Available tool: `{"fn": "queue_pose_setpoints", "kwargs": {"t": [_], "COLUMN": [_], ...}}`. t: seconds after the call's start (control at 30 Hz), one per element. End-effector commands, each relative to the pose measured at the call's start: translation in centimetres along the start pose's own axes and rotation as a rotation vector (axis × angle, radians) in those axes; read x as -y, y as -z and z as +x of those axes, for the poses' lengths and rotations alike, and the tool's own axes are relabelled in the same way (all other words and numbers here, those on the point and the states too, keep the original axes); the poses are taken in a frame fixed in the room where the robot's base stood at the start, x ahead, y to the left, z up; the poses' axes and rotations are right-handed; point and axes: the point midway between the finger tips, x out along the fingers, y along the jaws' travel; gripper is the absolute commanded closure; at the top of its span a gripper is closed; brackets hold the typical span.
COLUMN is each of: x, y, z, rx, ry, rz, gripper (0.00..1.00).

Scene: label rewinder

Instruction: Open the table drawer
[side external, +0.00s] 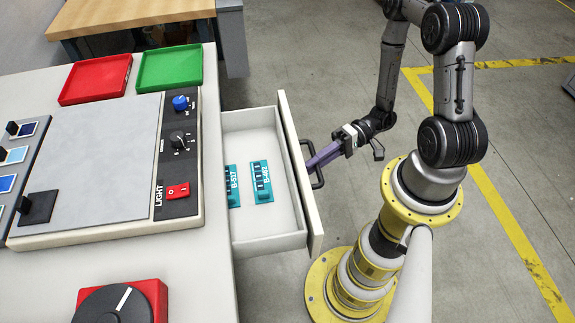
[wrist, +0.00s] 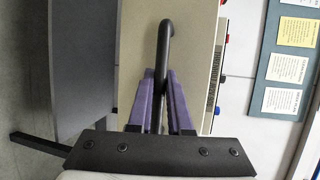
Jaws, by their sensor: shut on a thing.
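The table drawer (side external: 262,215) is pulled out from the right side of the white table (side external: 215,130), and its inside shows. Two teal labelled blocks, one marked B-517 (side external: 232,187) and the other (side external: 261,181) with a similar label, lie in it. The black drawer handle (side external: 316,165) is on the drawer's outer face. My gripper (side external: 312,166) is at the handle with its purple fingers shut on it. In the wrist view the handle (wrist: 163,60) runs between the two purple fingers of my gripper (wrist: 161,80).
On the table are a control panel (side external: 178,150), a red tray (side external: 96,79), a green tray (side external: 170,69) and a red box with a black dial (side external: 150,293). A wooden-topped bench (side external: 135,12) stands behind. Grey floor is clear beyond my arm.

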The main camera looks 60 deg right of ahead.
Motion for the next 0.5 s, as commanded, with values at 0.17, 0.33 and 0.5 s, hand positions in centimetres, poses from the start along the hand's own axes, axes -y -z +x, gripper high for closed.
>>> {"fn": "queue_pose_setpoints", "kwargs": {"t": [0.17,0.33,0.5], "x": [-0.7,-1.1,-1.3], "y": [-1.1,-1.9,-2.3], "z": [-3.1,-4.8,-5.7], "rx": [-0.006,-0.002,0.001], "ry": [0.000,0.000,-0.001], "rz": [0.000,0.000,0.000], "gripper": [1.00,1.00,1.00]}}
